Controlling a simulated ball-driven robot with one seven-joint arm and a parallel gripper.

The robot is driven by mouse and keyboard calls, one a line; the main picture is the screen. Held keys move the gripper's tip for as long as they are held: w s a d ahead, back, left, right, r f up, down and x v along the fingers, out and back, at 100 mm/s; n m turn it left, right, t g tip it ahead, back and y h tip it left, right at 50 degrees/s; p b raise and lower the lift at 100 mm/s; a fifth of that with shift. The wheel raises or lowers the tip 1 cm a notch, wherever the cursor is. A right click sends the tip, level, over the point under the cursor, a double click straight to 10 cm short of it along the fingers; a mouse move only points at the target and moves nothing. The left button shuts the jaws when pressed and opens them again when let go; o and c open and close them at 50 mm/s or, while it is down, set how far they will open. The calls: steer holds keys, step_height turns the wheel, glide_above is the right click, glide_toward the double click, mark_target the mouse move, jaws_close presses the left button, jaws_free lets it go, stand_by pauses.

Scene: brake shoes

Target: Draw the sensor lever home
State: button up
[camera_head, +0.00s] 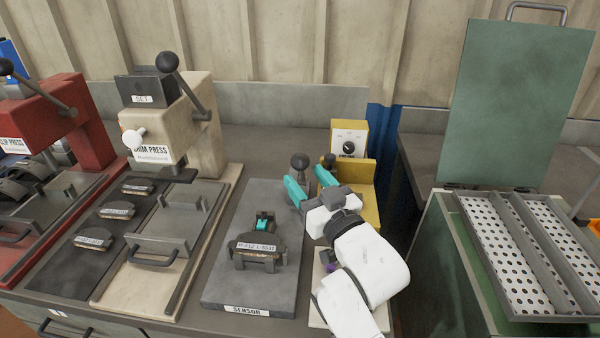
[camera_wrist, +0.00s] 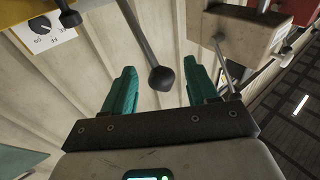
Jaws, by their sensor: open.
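The sensor lever shows in the head view as a dark ball knob (camera_head: 300,160) behind the grey sensor plate (camera_head: 225,275). My gripper (camera_head: 311,182) is open and empty there, its teal fingers pointing toward the back, one beside the knob. In the wrist view, the lever's ball knob (camera_wrist: 161,80) appears between the spread fingers of my gripper (camera_wrist: 161,72), with visible gaps on both sides. How deep it sits between them is unclear. A labelled brake shoe (camera_head: 257,247) rests on a fixture on the sensor plate. My gripper partly hides the lever's lower part.
Right of the lever stands a yellow station (camera_head: 360,185) with a dial box (camera_head: 349,139) and its own dark knob (camera_head: 329,160). A cream press (camera_head: 205,140) stands left, a red press (camera_head: 85,120) farther left. An open green box with perforated trays (camera_head: 525,255) is at the right.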

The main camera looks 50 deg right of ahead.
steer(key=v, duration=0.7)
steer(key=shift+b, duration=0.45)
steer(key=shift+a, duration=0.1)
